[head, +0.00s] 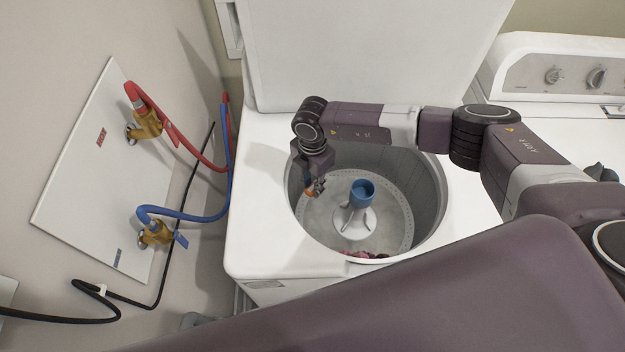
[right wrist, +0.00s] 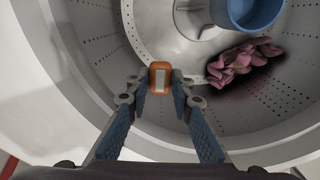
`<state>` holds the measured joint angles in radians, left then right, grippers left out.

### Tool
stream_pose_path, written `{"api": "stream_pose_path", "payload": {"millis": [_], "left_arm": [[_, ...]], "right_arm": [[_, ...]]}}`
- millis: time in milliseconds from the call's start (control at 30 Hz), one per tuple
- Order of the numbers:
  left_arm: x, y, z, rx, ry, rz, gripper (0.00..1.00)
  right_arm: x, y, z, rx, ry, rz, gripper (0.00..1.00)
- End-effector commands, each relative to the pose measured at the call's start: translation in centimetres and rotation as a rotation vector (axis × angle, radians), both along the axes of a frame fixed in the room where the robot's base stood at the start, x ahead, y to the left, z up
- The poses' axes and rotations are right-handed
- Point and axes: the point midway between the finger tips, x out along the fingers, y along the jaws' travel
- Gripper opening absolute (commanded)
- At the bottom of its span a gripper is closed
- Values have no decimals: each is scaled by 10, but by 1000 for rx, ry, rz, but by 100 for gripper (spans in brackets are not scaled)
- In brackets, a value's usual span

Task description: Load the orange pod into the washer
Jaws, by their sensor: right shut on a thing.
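The orange pod (right wrist: 160,77) is small, with a pale patch on its face. My right gripper (right wrist: 159,88) is shut on it, the pod between the fingertips. In the head view the right gripper (head: 315,190) hangs inside the open washer drum at its left side, and a bit of the orange pod (head: 309,192) shows there. The washer (head: 262,220) is white with its lid up. Its drum (right wrist: 95,50) lies below the gripper in the right wrist view. My left gripper is not in view.
A blue-topped agitator (head: 362,192) stands in the middle of the drum. A crumpled pink cloth (right wrist: 240,62) lies on the drum floor. The raised lid (head: 370,50) is behind. Red and blue hoses (head: 185,213) run along the left wall. Another white machine (head: 575,80) stands at right.

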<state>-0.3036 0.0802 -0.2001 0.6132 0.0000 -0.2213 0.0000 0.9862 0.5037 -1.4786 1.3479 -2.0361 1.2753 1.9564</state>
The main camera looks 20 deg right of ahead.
Motion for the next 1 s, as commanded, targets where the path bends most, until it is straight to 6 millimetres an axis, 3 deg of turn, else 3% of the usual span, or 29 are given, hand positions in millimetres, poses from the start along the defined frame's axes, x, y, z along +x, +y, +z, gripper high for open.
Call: {"api": "stream_pose_path", "payload": {"millis": [33, 167, 500, 700, 1000], "left_arm": [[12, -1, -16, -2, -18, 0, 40], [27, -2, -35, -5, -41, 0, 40], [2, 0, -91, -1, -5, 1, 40], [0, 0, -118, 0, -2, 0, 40], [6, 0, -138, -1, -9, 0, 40]], "right_arm": [[0, 0, -19, 0, 1, 1, 6], [0, 0, -44, 0, 1, 1, 6], [0, 1, -107, 0, 0, 2, 6], [-1, 1, -144, 1, 0, 1, 6], [0, 1, -172, 0, 0, 1, 6]]}}
